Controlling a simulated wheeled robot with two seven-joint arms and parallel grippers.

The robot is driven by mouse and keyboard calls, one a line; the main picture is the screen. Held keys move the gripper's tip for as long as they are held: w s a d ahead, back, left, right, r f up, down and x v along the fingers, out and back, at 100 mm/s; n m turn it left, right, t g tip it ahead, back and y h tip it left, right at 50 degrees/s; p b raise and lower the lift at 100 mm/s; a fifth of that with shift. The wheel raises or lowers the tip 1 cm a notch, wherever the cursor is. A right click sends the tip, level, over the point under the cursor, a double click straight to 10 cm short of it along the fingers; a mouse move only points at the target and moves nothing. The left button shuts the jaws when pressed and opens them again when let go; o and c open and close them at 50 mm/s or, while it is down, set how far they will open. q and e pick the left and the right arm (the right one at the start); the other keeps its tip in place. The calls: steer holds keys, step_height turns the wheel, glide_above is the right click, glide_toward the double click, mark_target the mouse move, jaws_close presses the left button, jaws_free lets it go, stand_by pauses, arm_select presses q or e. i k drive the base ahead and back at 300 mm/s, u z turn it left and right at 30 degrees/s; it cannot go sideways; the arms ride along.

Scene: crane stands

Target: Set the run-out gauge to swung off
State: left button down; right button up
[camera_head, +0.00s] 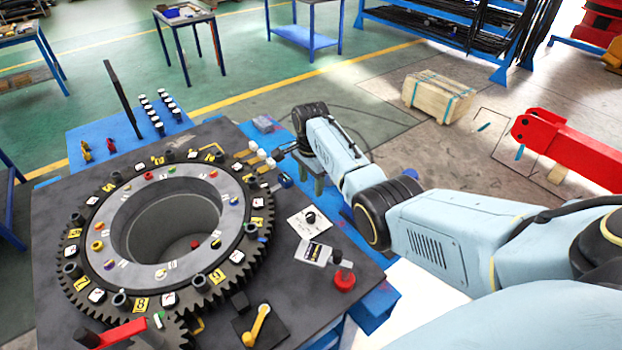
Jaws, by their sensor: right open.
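A large dark toothed ring (250,238) with a grey inner ring (120,215) lies on a dark table. No part can be named for sure as the run-out gauge. Candidate fittings near the ring are a yellow lever (258,322) on a dark square plate, a red-based post with a dark top (344,281), and a black knob on a white plate (310,217). My left gripper is out of view.
A red handle (122,333) sits over a small gear at the front left. A blue surface (85,140) behind the table holds several white-topped pegs and a tall dark plate (122,98). A wooden crate (438,97) and a red beam (570,148) stand on the floor.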

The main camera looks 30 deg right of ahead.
mark_target(317, 255)
steer(key=k, duration=1)
